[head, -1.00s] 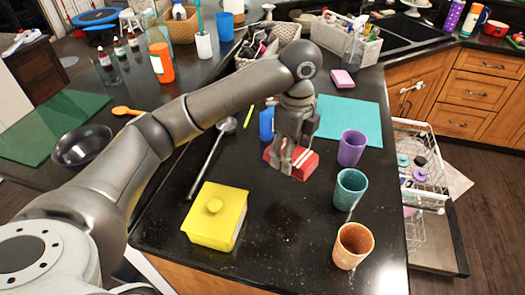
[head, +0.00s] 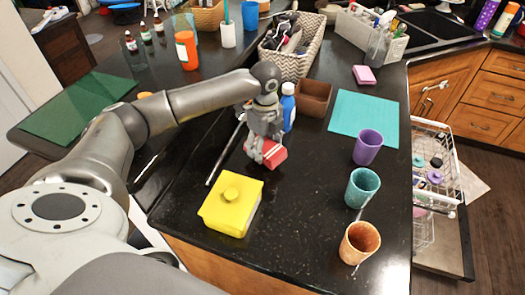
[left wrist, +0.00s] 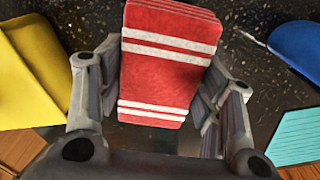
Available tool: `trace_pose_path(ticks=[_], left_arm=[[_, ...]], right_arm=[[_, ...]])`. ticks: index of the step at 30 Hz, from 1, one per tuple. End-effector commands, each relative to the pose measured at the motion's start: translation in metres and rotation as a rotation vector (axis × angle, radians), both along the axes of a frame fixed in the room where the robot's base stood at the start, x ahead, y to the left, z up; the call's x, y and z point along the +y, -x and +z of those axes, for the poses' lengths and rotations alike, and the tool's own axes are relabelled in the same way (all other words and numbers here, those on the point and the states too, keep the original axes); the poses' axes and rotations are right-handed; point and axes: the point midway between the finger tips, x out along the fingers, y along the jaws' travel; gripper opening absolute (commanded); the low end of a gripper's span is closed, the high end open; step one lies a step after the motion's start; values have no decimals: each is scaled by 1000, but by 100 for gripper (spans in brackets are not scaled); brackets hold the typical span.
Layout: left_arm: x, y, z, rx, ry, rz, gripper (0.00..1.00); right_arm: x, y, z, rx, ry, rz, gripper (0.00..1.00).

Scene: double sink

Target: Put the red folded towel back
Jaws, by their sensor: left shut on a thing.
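The red folded towel (head: 276,156) has white stripes and shows below and beside my left gripper (head: 260,152) in the head view. The gripper is shut on the towel, which sits over the dark counter behind the yellow lidded box. In the left wrist view the towel (left wrist: 165,65) lies between the two fingers (left wrist: 155,110), its layered edge facing away. I cannot tell whether the towel touches the counter. My right gripper is not in view.
The yellow box (head: 231,205) stands in front. A blue bottle (head: 288,108) and brown container (head: 313,98) stand behind the gripper. The turquoise mat (head: 365,116), purple cup (head: 367,148), teal cup (head: 362,188) and orange cup (head: 359,243) are right. Front-middle counter is clear.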

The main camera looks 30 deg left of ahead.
Motion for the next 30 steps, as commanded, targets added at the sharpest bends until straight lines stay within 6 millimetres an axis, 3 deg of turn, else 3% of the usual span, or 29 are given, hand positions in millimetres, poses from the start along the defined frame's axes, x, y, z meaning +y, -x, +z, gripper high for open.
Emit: trace_pose_path(ticks=[3,9,20,21,26,30], left_arm=[[11,0,-11,2,-3,3,38],[8,0,-36,2,-2,-1,38],[8,0,-41,1,-2,0,38],[8,0,-42,1,-2,0,63],[8,0,-41,0,-2,0,82],[8,0,-41,0,-2,0,82]], right_arm=[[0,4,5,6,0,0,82],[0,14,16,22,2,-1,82],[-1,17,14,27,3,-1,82],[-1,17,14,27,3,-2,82],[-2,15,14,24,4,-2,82],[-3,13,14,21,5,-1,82]])
